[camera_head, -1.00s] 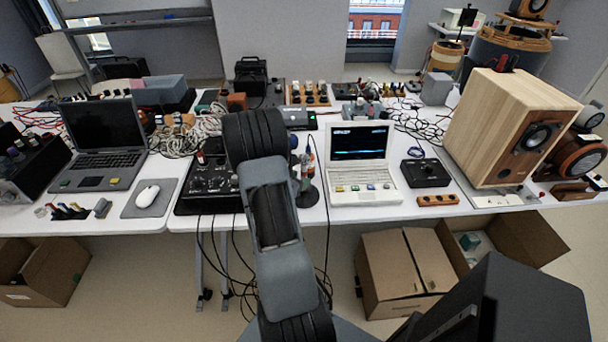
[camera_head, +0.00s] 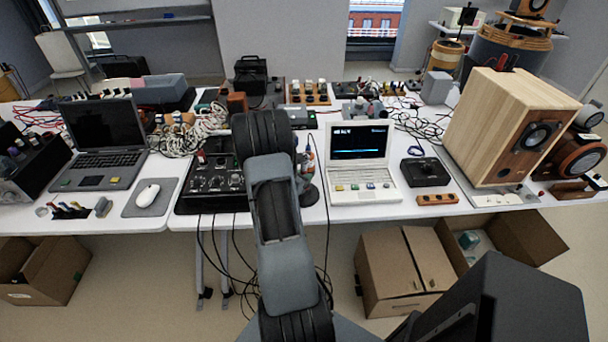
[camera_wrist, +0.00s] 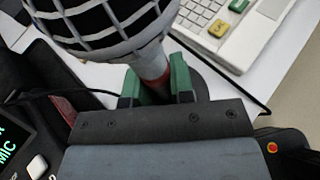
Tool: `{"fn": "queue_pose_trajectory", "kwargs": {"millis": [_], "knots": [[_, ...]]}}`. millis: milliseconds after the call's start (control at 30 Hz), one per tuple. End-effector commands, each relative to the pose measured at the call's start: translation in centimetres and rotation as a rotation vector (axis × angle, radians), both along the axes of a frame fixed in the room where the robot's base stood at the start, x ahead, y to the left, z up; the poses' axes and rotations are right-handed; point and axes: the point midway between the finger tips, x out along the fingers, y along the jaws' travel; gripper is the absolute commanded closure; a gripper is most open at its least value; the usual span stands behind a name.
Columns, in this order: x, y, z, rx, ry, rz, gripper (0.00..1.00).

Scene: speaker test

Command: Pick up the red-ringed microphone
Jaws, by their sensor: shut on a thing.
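The microphone (camera_wrist: 105,22), with a dark mesh head under a pale grey grille and a grey neck, fills the upper left of the wrist view. A dark red part shows low on its neck. My gripper (camera_wrist: 157,88) has green fingertips, one on each side of this neck, and is shut on it. A dark round shape, perhaps a stand base, lies behind the right fingertip. In the head view my arm covers the gripper, and I cannot make out the microphone clearly.
A white laptop (camera_head: 361,160) stands just right of my arm, and a black mixer (camera_head: 212,184) just left. Farther right are a black box (camera_head: 425,172) and a wooden speaker (camera_head: 497,125). Cables (camera_head: 203,125) lie behind. Cardboard boxes (camera_head: 405,272) stand on the floor.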

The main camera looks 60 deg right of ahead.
Motion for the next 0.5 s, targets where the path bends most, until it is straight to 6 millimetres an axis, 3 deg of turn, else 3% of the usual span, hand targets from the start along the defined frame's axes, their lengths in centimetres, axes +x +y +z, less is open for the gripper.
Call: {"fn": "queue_pose_trajectory", "kwargs": {"millis": [367, 500], "knots": [[0.0, 0.0, 0.2, -0.001, -0.001, 0.001, 1.0], [0.1, -0.1, 1.6, -0.004, -0.004, 0.0, 1.0]]}}
